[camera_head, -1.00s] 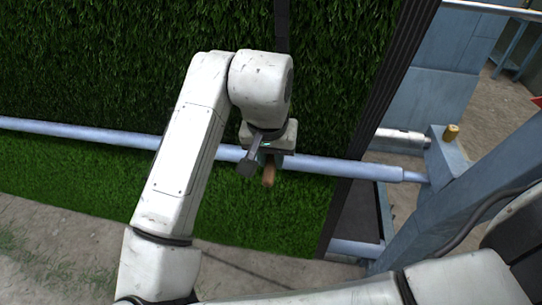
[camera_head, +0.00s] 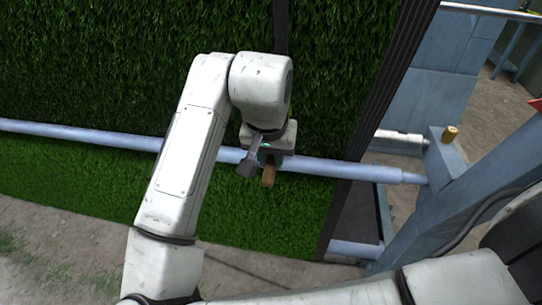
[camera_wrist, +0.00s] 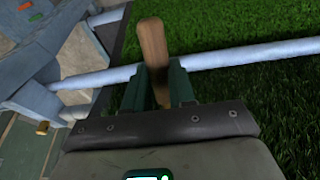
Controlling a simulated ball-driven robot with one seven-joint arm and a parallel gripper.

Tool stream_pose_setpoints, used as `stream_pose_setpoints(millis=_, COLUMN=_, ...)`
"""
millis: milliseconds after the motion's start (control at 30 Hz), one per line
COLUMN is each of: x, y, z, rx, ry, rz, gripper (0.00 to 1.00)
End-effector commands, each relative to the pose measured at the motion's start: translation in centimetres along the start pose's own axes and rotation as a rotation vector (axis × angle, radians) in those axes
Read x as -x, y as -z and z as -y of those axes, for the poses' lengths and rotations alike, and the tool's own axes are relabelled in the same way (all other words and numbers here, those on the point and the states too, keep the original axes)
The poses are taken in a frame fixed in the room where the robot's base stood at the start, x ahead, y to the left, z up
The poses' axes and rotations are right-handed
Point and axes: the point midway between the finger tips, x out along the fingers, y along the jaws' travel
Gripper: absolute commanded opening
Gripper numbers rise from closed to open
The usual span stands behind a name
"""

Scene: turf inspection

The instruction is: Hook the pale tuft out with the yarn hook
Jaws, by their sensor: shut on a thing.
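My gripper (camera_wrist: 160,88) is shut on the brown wooden handle (camera_wrist: 153,50) of a tool, which I take to be the yarn hook. In the wrist view the handle stands up between the green fingers; the hook end is hidden. In the head view the handle (camera_head: 269,175) shows below my gripper (camera_head: 266,158), in front of the pale blue roller bar. Green turf (camera_head: 90,55) hangs as a sheet behind my arm. I cannot make out a pale tuft in either view.
A pale blue roller bar (camera_head: 75,130) crosses the turf at gripper height. The turf has a dark ribbed edge (camera_head: 385,95) at right. Blue-grey machine framing (camera_head: 470,215) with a brass knob (camera_head: 450,133) stands further right. Bare floor (camera_head: 50,245) shows below left.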

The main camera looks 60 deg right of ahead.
Motion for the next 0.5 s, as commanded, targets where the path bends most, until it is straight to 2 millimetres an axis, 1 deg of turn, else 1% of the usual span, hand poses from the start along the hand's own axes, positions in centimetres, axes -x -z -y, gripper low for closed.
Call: stream_pose_setpoints(millis=500, x=0.07, y=1.0, z=-0.01, rx=0.0, ry=0.0, rz=-0.001, gripper=0.0)
